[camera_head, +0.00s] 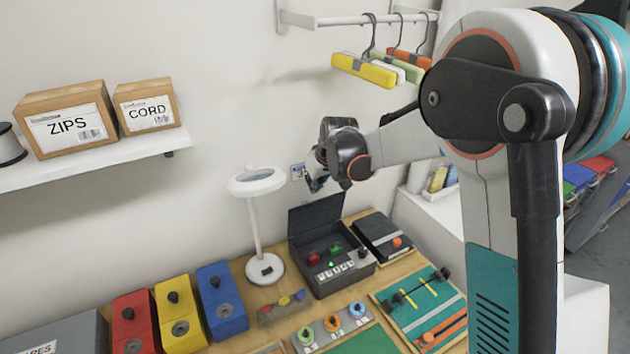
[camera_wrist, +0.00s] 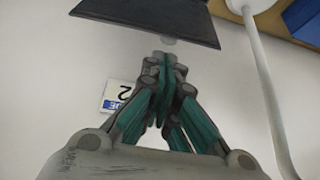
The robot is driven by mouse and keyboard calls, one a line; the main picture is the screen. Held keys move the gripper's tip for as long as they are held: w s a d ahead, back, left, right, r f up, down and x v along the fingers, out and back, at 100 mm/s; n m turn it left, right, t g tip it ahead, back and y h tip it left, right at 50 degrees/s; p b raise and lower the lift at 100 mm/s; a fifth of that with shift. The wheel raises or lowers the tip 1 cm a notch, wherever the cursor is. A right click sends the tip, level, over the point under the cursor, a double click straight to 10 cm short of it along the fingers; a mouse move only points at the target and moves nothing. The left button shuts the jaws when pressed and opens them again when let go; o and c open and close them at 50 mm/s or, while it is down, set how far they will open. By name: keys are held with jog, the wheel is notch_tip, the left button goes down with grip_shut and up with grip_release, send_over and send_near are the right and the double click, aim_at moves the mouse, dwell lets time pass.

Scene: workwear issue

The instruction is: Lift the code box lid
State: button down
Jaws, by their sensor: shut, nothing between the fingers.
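The code box (camera_head: 340,275) is a dark grey box on the wooden bench. Its lid (camera_head: 315,219) stands raised, tilted up at the back of the box. Red and green parts and a row of light keys show inside. My gripper (camera_head: 313,186) is above the lid's top edge, near the wall, with its fingers together and nothing between them. In the wrist view the closed fingertips (camera_wrist: 167,60) point toward the dark lid (camera_wrist: 150,18). A small knob shows at the lid's edge there, close to the fingertips; I cannot tell whether they touch.
A white magnifier lamp (camera_head: 256,220) stands just left of the box. A black case (camera_head: 383,236) lies to its right. A wall label (camera_head: 297,172) is beside my gripper. Coloured hangers (camera_head: 365,68) hang from a rail above. Several coloured blocks stand at front left.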

jog(key=x, duration=0.5)
jog(key=shift+w+a+f, duration=0.1)
jog(key=shift+w+f, duration=0.05)
jog(key=shift+f, duration=0.2)
jog(key=shift+b, duration=0.3)
jog(key=s+d+f+t+y+b, duration=0.1)
jog(key=s+d+f+t+b, duration=0.1)
jog(key=s+b, duration=0.4)
jog(key=shift+s+d+t+y, duration=0.4)
jog(key=shift+s+d+t, duration=0.2)
jog(key=shift+t, duration=0.3)
jog(key=shift+s, duration=0.1)
